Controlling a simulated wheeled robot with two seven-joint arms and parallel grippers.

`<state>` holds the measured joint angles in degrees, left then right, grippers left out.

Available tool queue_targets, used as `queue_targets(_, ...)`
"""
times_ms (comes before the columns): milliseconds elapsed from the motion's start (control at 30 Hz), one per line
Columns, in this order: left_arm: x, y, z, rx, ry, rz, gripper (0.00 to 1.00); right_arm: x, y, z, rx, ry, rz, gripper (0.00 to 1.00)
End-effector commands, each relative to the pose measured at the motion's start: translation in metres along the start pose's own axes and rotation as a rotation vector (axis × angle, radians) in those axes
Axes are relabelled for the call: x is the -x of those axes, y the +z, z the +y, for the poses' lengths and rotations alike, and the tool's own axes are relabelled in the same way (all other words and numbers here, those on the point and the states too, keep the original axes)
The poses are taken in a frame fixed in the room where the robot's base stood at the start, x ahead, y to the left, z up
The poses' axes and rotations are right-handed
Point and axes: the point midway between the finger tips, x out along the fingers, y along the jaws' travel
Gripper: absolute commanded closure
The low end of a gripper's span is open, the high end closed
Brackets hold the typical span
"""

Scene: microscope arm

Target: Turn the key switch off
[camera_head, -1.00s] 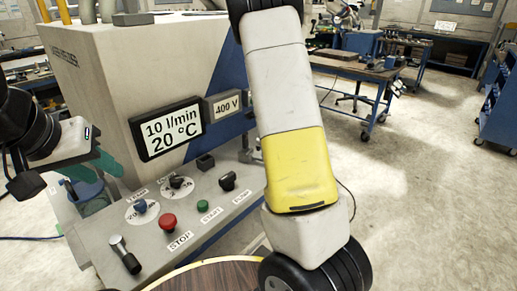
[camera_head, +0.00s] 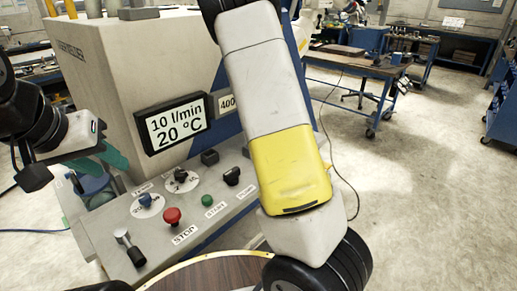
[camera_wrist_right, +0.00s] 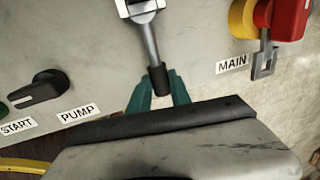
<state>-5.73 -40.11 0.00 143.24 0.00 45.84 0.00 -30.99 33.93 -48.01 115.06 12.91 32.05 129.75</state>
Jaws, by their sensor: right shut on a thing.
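The grey control panel (camera_head: 190,219) shows in the head view. I cannot tell for certain which control is the key switch. My right gripper (camera_wrist_right: 160,92) shows in the right wrist view, its teal fingers shut on the black tip of a metal lever (camera_wrist_right: 151,45). This lever stands between the black PUMP knob (camera_wrist_right: 40,91) and the red and yellow MAIN switch (camera_wrist_right: 277,18). In the head view my right arm hides this end of the panel. My left gripper (camera_head: 95,169) has its teal fingers apart, left of the panel, holding nothing visible.
The panel also carries a red STOP button (camera_head: 172,215), a green START button (camera_head: 207,200) and a lever (camera_head: 130,247) at its near left end. A display (camera_head: 173,122) stands above them. Round wooden surface (camera_head: 215,272) lies in front. Open floor lies to the right.

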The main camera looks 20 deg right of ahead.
Motion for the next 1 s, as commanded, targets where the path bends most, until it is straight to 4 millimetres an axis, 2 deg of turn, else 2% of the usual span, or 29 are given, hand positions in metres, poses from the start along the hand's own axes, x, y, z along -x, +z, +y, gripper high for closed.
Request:
queue_targets(300, 0.0, 0.0, 0.0, 0.0, 0.0, 0.0, 0.64, 0.001, 0.002, 0.001, -0.003, 0.002, -0.003, 1.0)
queue_targets(333, 0.0, 0.0, 0.0, 0.0, 0.0, 0.0, 0.64, 0.001, 0.002, 0.001, -0.003, 0.002, -0.003, 0.72)
queue_targets(400, 0.0, 0.0, 0.0, 0.0, 0.0, 0.0, 0.64, 0.001, 0.001, 0.001, -0.003, 0.002, -0.003, 0.58)
queue_targets(433, 0.0, 0.0, 0.0, 0.0, 0.0, 0.0, 0.64, 0.001, 0.001, 0.001, -0.003, 0.002, -0.003, 0.54)
queue_targets(767, 0.0, 0.0, 0.0, 0.0, 0.0, 0.0, 0.64, 0.002, 0.001, 0.001, -0.001, 0.001, -0.001, 0.54)
queue_targets(867, 0.0, 0.0, 0.0, 0.0, 0.0, 0.0, 0.64, 0.011, 0.002, 0.001, 0.0, 0.001, -0.003, 0.54)
queue_targets(1000, 0.0, 0.0, 0.0, 0.0, 0.0, 0.0, 0.64, 0.035, 0.002, 0.001, 0.001, 0.0, -0.006, 0.54)
